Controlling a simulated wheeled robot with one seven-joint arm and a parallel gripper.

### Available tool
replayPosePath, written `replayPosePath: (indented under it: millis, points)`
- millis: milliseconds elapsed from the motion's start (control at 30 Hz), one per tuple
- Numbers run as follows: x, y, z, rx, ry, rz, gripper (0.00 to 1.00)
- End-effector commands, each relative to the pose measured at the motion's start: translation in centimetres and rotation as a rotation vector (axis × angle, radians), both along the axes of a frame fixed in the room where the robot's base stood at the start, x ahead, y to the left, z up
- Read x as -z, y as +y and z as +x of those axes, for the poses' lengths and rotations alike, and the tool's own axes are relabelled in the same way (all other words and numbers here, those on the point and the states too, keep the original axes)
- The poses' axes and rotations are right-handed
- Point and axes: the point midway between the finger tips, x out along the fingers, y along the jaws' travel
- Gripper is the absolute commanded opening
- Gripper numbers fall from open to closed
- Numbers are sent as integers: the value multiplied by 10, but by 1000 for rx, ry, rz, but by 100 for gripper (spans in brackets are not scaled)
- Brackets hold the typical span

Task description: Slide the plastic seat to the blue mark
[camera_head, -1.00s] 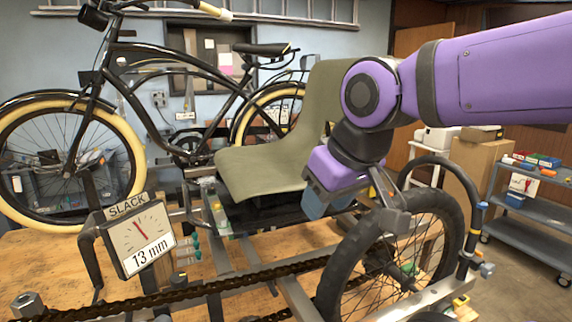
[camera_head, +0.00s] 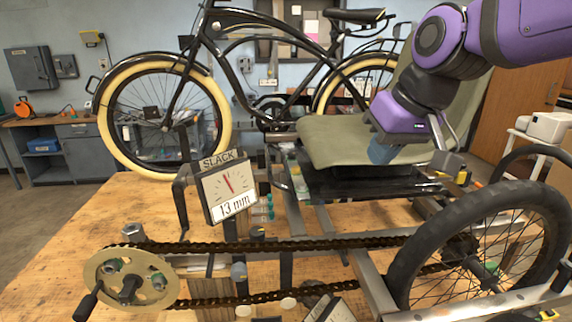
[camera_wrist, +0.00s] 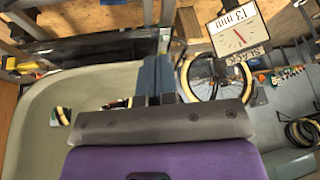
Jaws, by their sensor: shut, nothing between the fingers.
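The olive-green plastic seat (camera_head: 330,140) sits on a dark base on the trike frame, its backrest rising behind my arm. In the wrist view the seat (camera_wrist: 90,88) spreads to the left of and beneath my gripper. My gripper (camera_head: 440,172) is shut and empty, at the right front part of the seat in the head view. In the wrist view its closed fingers (camera_wrist: 168,78) point toward the seat's edge. I cannot tell whether they touch the seat. I cannot make out a blue mark on the frame for certain.
A slack gauge (camera_head: 229,189) reading 13 mm stands left of the seat. A chain (camera_head: 280,245) runs from the crank (camera_head: 130,282) to the rear wheel (camera_head: 480,250) at front right. A black bicycle (camera_head: 235,85) stands behind. The wooden bench top (camera_head: 120,215) is partly clear at left.

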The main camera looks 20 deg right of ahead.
Motion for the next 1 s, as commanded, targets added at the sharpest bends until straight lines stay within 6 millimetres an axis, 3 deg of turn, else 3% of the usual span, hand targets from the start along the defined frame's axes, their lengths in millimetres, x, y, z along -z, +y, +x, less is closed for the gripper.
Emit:
replayPosePath:
  millis: [267,467,800,1000]
  points:
    - [3,14,93,-21,14,115,0]
    - [17,21,160,-20,13,186,0]
    - [68,24,271,15,3,279,0]
    - [96,22,313,38,-4,305,0]
